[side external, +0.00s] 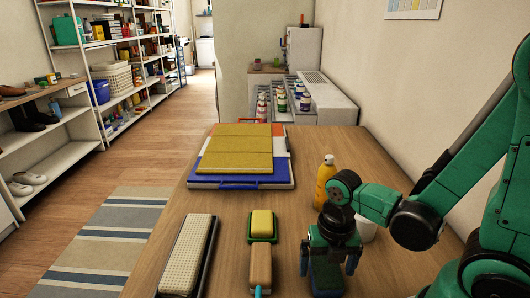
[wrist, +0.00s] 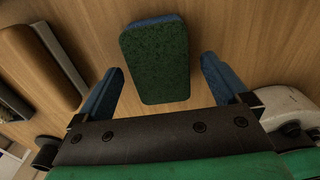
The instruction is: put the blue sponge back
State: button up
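The blue sponge (wrist: 155,60), with a dark green scouring face and a blue edge, lies on the wooden table in the wrist view. It also shows in the side view (side external: 326,278), partly hidden under my gripper (side external: 328,268). In the wrist view my gripper (wrist: 163,68) is open, with one blue finger on each side of the sponge and a gap at both sides. Nothing is held. A green tray (side external: 262,239) holding a yellow sponge (side external: 262,222) sits left of my gripper. A tan block-like item (side external: 260,262) lies in front of that tray.
A long tray with a pale ribbed pad (side external: 188,255) lies at the table's left edge. A yellow bottle (side external: 325,185) and a white cup (side external: 366,229) stand behind my gripper. A stack of yellow, white and blue boards (side external: 240,165) lies farther back.

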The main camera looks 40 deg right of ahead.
aim_at(327, 269)
jog(key=shift+r, duration=0.1)
jog(key=shift+r, duration=5.85)
jog(key=w+m+t, duration=0.3)
jog(key=m, duration=1)
jog(key=w+m+t, duration=0.3)
jog(key=m+t, duration=0.1)
jog(key=m, duration=1)
jog(key=shift+w, duration=0.35)
